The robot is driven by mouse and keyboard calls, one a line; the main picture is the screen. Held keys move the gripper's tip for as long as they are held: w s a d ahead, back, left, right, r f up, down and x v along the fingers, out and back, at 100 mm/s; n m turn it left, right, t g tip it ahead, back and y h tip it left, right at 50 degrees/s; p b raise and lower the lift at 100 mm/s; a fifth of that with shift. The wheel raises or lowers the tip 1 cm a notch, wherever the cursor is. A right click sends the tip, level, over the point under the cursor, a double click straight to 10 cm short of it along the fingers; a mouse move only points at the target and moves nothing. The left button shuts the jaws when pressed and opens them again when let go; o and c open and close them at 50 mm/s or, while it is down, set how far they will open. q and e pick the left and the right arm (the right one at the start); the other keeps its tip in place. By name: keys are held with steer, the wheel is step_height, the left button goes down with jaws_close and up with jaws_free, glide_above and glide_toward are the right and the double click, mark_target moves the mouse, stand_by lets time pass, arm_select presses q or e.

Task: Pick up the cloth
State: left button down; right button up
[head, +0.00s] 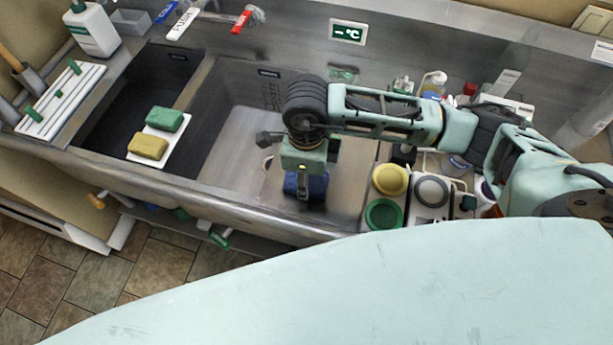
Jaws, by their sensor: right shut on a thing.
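My right gripper (303,176) points down over the front right part of the larger sink basin. It is shut on a dark blue cloth (308,189), which shows just below and around the fingers. The gripper hides part of the cloth, and I cannot tell whether its lower edge touches the surface beneath. My left gripper is not in view.
A green sponge (164,119) and a yellow sponge (148,146) lie on a white tray across the left basin. Yellow (390,179) and green (383,214) round lids, with bottles behind, crowd the right counter.

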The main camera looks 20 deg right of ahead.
steer(key=shift+r, duration=0.4)
step_height(320, 180, up, 3)
steer(key=shift+d+f+b, duration=0.1)
steer(key=shift+b, duration=0.9)
steer(key=s+d+r+b, duration=0.3)
steer(key=s+d+r, duration=0.3)
steer(key=s, duration=0.3)
steer(key=shift+s+d+r, duration=0.2)
steer(key=shift+s+r, duration=0.2)
steer(key=shift+r, duration=0.1)
steer(key=o, duration=0.5)
steer(key=shift+c, duration=0.2)
steer(key=c, duration=0.5)
